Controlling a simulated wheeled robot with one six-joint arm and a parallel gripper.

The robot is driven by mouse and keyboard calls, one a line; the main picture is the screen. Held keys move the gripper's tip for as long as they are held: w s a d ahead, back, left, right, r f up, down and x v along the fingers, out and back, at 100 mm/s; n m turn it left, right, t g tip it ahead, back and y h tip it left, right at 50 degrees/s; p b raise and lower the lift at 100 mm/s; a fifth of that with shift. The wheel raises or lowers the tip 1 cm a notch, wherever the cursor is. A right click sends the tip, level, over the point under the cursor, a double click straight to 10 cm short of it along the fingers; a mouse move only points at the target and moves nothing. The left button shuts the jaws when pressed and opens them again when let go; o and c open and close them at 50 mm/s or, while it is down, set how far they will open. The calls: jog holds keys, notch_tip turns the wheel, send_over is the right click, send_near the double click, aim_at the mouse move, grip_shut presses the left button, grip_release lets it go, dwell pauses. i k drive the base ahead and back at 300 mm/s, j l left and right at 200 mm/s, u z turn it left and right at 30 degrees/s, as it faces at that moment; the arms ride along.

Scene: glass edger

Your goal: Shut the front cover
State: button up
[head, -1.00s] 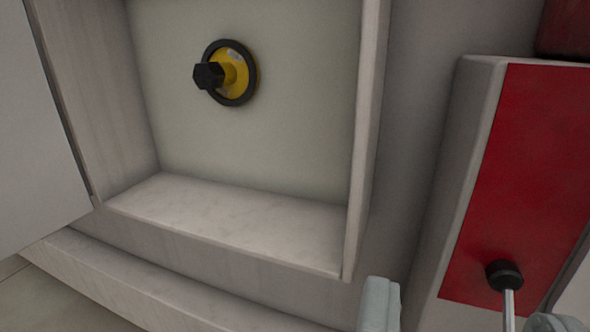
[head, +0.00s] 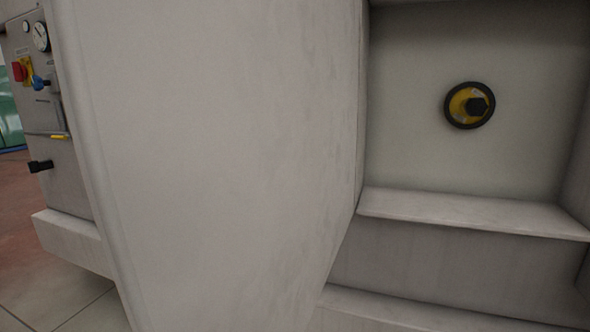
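The front cover (head: 215,150) is a large pale grey panel that fills the left and middle of the view. It stands open, swung out towards me from the left side of a recess (head: 450,209) in the machine. Inside the recess, a yellow and black round knob (head: 469,105) sits on the back wall. No handle shows on the visible face of the cover. My gripper is not in this view, so its state and its distance from the cover are hidden.
A grey control panel (head: 45,100) with a gauge, a red switch and a black handle stands at the far left behind the cover. A pale ledge (head: 400,312) runs below the recess. Tiled floor (head: 95,308) shows at the lower left.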

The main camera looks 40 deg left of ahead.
aim_at(215, 141)
jog(key=k+j, duration=0.5)
jog(key=j, duration=0.2)
jog(key=k+j, duration=0.25)
jog(key=j, duration=0.15)
